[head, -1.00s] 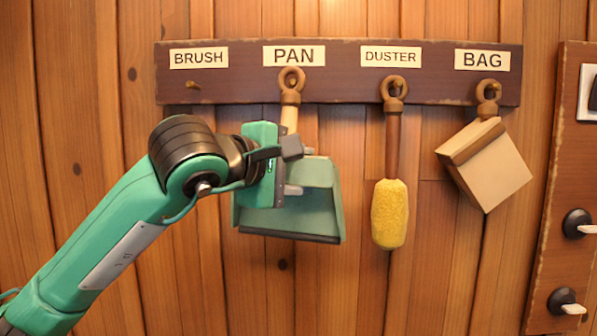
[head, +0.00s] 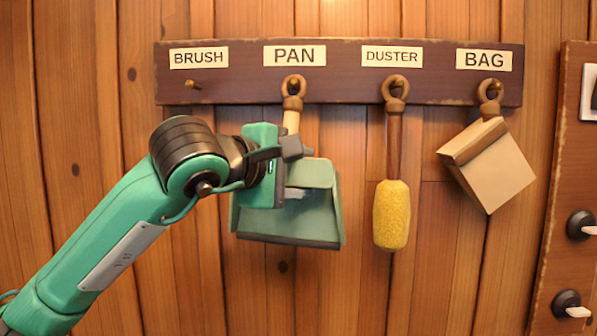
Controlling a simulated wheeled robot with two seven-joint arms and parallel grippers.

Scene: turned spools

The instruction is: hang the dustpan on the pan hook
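The dustpan (head: 288,218) is green with a tan handle (head: 291,121) and a brown ring (head: 294,86) on top. The ring is around the hook under the PAN label (head: 294,55), and the pan hangs below the board, close to upright. My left gripper (head: 294,170) is at the lower handle and the top of the pan. Its two fingers show apart, one above the other, with green pan between them. The gripper hides the lower handle and part of the pan. My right gripper is not in view.
A dark hook board (head: 340,88) runs along the plank wall. The BRUSH hook (head: 194,85) is empty. A yellow duster (head: 391,215) hangs just right of the dustpan, and a tan bag (head: 488,167) further right. A panel with knobs (head: 566,180) stands at the right edge.

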